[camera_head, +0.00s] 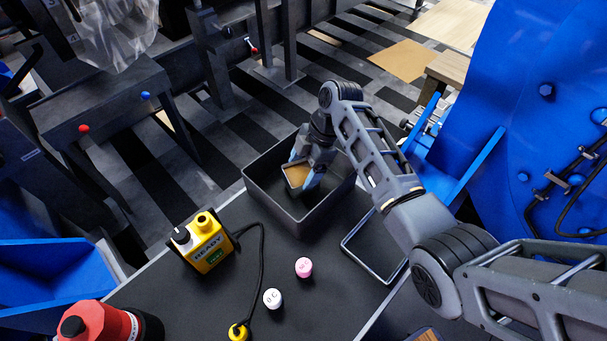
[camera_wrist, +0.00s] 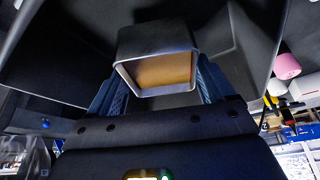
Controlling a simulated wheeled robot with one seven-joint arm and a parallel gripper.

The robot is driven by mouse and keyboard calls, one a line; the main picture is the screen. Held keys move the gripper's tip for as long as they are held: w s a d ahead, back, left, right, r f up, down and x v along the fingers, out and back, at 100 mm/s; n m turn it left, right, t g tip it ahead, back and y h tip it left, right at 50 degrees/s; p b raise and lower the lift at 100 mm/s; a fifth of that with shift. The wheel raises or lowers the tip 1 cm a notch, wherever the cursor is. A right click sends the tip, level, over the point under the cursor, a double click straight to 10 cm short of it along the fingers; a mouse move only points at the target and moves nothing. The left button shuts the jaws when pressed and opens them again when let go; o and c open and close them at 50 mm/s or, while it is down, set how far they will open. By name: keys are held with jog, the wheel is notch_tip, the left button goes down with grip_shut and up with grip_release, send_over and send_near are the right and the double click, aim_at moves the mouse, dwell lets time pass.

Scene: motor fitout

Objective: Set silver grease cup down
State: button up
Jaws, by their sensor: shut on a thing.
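The silver grease cup (camera_head: 297,175) is a squarish metal cup with tan grease inside. My gripper (camera_head: 306,174) is shut on it, with blue fingers on both sides. In the head view the cup is held within the opening of a dark grey open bin (camera_head: 294,218), tilted with its mouth toward the camera. In the wrist view the cup (camera_wrist: 158,42) sits between the fingertips of my gripper (camera_wrist: 155,80), and the dark bin walls (camera_wrist: 50,60) surround it. I cannot tell whether the cup touches the bin floor.
The bin stands on a dark bench (camera_head: 210,308). In front are a pink cap (camera_head: 304,267), a white cap (camera_head: 272,298) and a yellow device (camera_head: 204,243) with a black cable. A thin metal frame (camera_head: 359,252) lies right of the bin. A red canister (camera_head: 95,322) stands lower left.

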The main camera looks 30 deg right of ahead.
aim_at(300, 183)
jog(key=shift+f, duration=1.35)
jog(key=shift+f, duration=0.1)
jog(key=o, duration=0.9)
jog(key=v, duration=1.2)
